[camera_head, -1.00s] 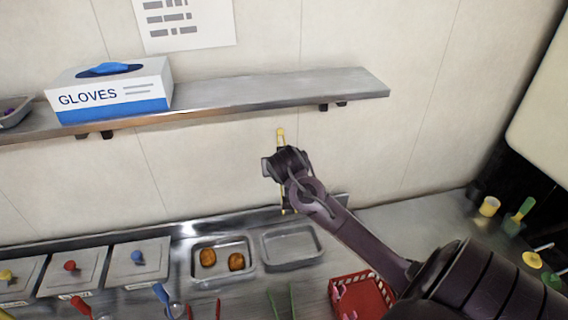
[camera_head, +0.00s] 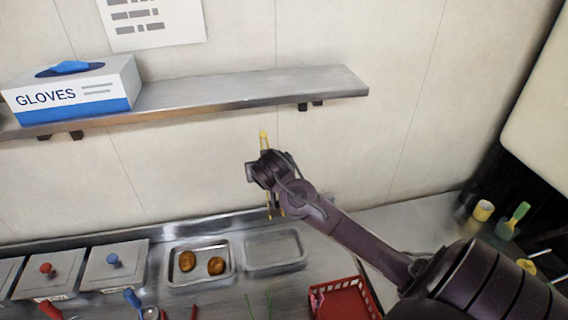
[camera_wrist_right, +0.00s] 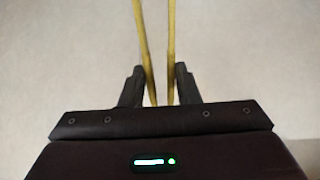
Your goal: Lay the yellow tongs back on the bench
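The yellow tongs (camera_head: 264,138) are upright in front of the wall, below the shelf and above the back of the bench (camera_head: 400,222). My right gripper holds them; its hand covers their middle in the head view. In the right wrist view, the two thin yellow arms of the tongs (camera_wrist_right: 171,45) run between the dark fingers of my right gripper (camera_wrist_right: 158,78), which stand close on either side. The tong tips point down in the head view, near the empty metal tray (camera_head: 274,264). My left gripper is not in view.
A metal tray with two brown pieces (camera_head: 199,276) and lidded bins (camera_head: 115,265) stand left on the bench. A red basket (camera_head: 343,302) is in front. The shelf (camera_head: 250,92) with the glove box (camera_head: 72,92) overhangs. Bench at right-centre is clear.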

